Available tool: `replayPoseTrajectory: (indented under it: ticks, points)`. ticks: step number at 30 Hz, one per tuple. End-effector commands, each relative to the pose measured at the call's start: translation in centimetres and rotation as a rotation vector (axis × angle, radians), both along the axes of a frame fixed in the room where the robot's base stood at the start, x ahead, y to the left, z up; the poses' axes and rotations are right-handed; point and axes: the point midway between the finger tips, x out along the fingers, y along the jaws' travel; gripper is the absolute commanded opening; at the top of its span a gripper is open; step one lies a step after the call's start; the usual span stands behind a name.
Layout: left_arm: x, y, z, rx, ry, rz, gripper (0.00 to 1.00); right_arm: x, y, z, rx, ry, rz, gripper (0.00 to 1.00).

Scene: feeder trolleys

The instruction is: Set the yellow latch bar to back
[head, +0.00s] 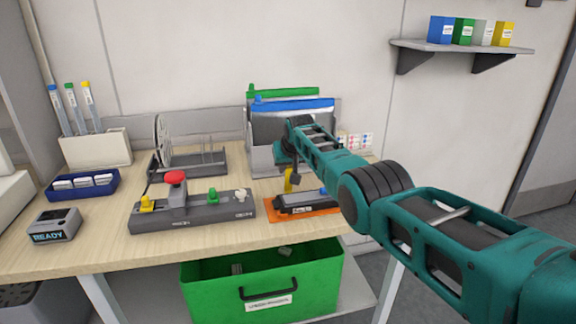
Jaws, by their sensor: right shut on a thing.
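The yellow latch bar (289,181) stands upright at the back left of a dark feeder (305,201), which lies on an orange mat (272,212). My right gripper (293,179) reaches in from the right and points down at the bar. It is shut on the bar, but its fingertips are small and partly hidden here. My right forearm covers the right end of the feeder and mat. My left gripper is not in view.
A grey fixture (180,220) with red, yellow, green and white knobs stands left of the mat. A green crate (215,290) sits below the table's front edge. Bare tabletop (100,250) shows at front left.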

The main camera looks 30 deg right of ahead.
Motion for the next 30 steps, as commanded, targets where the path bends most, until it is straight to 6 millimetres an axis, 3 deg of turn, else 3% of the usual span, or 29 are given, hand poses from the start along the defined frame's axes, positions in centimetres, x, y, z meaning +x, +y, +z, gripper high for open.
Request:
replayPoseTrajectory:
  ticks: [1,11,12,18,30]
  points:
    - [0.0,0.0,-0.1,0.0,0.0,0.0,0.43,-0.3,0.1,-0.9,0.003,0.017,0.0,0.0]
    - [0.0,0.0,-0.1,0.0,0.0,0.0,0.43,-0.4,0.1,-1.0,0.003,0.019,0.0,0.0]
    - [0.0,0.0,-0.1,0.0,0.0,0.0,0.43,-0.4,0.1,-1.0,0.003,0.02,0.0,0.28]
    - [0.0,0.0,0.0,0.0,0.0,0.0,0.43,-0.3,0.1,-0.6,0.002,0.013,0.0,0.47]
    - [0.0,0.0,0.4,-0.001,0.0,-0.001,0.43,-0.3,0.0,0.1,0.001,0.006,-0.001,0.47]
